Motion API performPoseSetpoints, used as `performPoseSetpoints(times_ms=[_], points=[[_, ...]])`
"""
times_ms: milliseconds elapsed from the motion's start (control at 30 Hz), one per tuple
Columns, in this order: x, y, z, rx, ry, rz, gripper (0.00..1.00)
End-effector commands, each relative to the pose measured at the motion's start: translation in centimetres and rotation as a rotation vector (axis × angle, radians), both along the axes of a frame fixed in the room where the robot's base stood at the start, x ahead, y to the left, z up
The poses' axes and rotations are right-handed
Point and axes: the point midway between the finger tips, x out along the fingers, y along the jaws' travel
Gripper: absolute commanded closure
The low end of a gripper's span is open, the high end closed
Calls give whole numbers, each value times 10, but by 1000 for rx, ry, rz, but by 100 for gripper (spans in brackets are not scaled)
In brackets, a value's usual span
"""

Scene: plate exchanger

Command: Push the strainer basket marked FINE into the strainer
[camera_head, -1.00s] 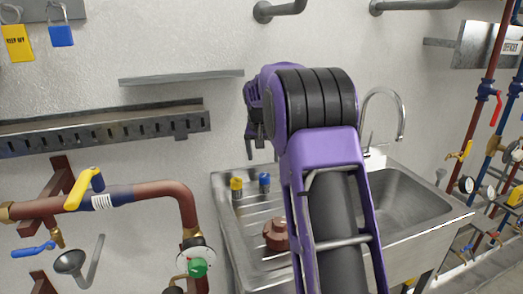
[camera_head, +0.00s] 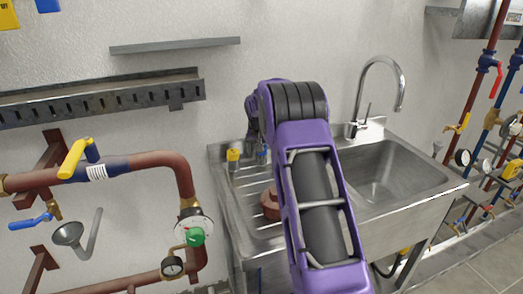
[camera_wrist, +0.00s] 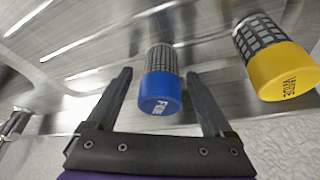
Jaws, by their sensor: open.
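The strainer basket marked FINE (camera_wrist: 160,92) has a blue cap and a grey mesh body. It stands on the sink's ribbed drainboard. My gripper (camera_wrist: 158,73) is open, with one finger on each side of this basket and a gap visible on both sides. In the head view my gripper (camera_head: 257,148) is at the back of the drainboard and largely hides the blue cap. A red-brown round body (camera_head: 269,203), possibly the strainer, sits on the drainboard, partly hidden by my arm; its opening cannot be made out.
A yellow-capped basket marked WIDE (camera_wrist: 280,65) stands close by; it also shows in the head view (camera_head: 233,158). The sink basin (camera_head: 385,175) and tap (camera_head: 380,75) are to the right. Pipes with valves (camera_head: 130,165) are at the left. The wall is close behind.

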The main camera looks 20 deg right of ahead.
Motion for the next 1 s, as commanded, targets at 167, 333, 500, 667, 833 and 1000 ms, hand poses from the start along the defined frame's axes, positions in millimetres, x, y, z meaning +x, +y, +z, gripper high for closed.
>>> performPoseSetpoints(times_ms=[167, 333, 500, 667, 833, 1000], points=[[0, 0, 0, 0, 0, 0, 14], [0, 0, 0, 0, 0, 0, 36], [0, 0, 0, 0, 0, 0, 66], [0, 0, 0, 0, 0, 0, 95], [0, 0, 3, 0, 0, 0, 100], [0, 0, 19, 0, -1, 0, 100]])
